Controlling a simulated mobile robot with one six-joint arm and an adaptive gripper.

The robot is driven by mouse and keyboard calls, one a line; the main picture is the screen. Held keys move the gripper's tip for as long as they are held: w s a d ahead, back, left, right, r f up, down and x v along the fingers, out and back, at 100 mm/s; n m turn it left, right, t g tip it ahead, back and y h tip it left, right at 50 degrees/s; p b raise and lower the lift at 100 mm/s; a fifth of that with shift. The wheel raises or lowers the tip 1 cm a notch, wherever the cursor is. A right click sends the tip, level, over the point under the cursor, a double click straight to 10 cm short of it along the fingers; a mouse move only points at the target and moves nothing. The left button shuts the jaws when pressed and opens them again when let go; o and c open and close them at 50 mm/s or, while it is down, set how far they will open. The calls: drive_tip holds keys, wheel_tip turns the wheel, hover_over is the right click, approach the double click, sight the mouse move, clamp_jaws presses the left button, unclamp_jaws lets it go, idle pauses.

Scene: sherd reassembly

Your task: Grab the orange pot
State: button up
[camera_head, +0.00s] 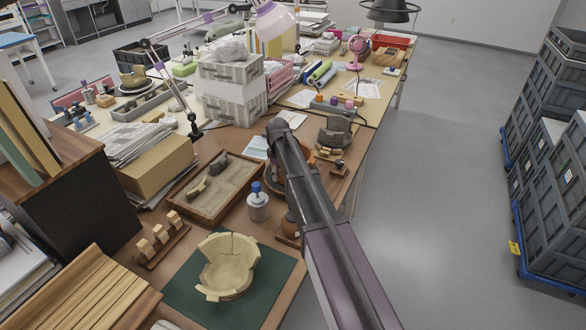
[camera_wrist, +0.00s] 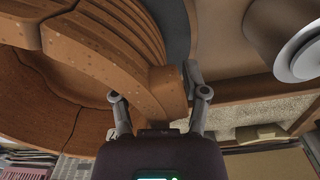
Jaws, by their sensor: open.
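The orange pot (camera_wrist: 95,55) fills the upper left of the wrist view, close up. Its curved wall shows dark crack lines and speckles. My gripper (camera_wrist: 156,88) is open, with one finger on each side of a thick edge of the pot's wall. I cannot tell whether either finger touches it. In the head view the pot (camera_head: 274,175) is mostly hidden behind my arm, and my fingers are hidden there too.
A sand tray (camera_head: 180,212) lies left of the pot. A blue-capped bottle (camera_head: 258,206) stands close by; a pale cylinder (camera_wrist: 292,38) is near my right finger. A cream broken pot (camera_head: 229,267) sits on a green mat (camera_head: 188,291). Open floor lies right of the table.

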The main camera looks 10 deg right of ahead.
clamp_jaws()
drive_tip(key=shift+r, duration=0.2)
idle(0.6)
wheel_tip(320, 180, up, 10)
drive_tip(key=p, duration=1)
drive_tip(key=shift+f, duration=0.25)
idle(0.4)
